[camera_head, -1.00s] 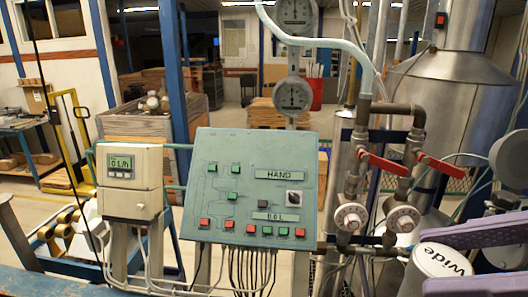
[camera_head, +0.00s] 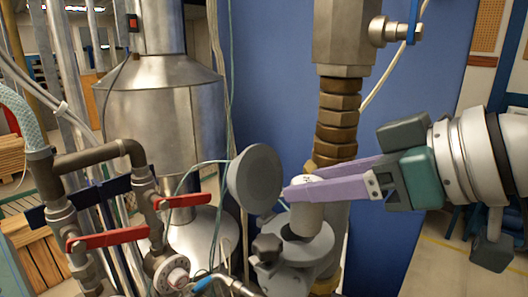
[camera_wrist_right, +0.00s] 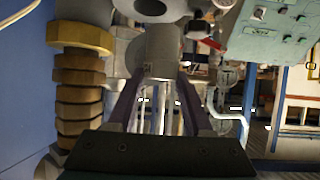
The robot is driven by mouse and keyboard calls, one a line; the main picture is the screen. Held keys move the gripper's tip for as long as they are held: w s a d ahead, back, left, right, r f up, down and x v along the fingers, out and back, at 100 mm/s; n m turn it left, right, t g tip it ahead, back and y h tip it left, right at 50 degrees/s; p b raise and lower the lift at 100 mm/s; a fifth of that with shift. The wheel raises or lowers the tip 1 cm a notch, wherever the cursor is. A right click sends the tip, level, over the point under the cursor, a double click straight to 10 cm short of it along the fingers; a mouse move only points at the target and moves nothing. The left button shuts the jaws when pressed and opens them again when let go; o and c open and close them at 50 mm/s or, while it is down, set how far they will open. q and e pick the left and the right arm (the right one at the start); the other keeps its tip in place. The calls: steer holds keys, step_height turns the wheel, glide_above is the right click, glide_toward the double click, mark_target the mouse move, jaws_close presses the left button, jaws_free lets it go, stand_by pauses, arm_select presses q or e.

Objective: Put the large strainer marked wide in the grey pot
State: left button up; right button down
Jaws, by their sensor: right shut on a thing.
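The large strainer (camera_head: 305,217) is a pale cylinder; part of its dark marking shows on top, but I cannot read it now. My right gripper (camera_head: 302,190), with purple fingers, is shut on its upper part. The strainer is upright at the mouth of the grey pot (camera_head: 310,252); how far its lower end is inside is hidden. The pot's round grey lid (camera_head: 254,180) stands open on the left. In the right wrist view the strainer (camera_wrist_right: 155,52) sits between the fingers (camera_wrist_right: 156,95), with the pot beyond it. My left gripper is not in view.
A brass-coloured ribbed pipe (camera_head: 336,125) rises close behind the pot. Pipes with red valve levers (camera_head: 110,239) and a large steel tank (camera_head: 150,120) stand to the left. A blue panel (camera_head: 270,60) is behind.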

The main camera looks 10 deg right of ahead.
mark_target(307, 219)
steer(key=w, duration=0.1)
steer(key=w+m+h, duration=0.1)
steer(key=shift+w+r+t, duration=0.3)
steer(key=shift+w+r, duration=0.05)
steer(key=shift+r, duration=0.05)
steer(key=f+b, duration=0.6)
steer(key=shift+w+d, duration=0.1)
steer(key=shift+w, duration=0.2)
steer(key=shift+f+b, duration=0.5)
steer(key=shift+b, duration=0.15)
steer(key=shift+f+b, duration=0.3)
steer(key=shift+f, duration=0.3)
steer(key=shift+c, duration=1.1)
jaws_free()
steer(key=shift+r, duration=0.1)
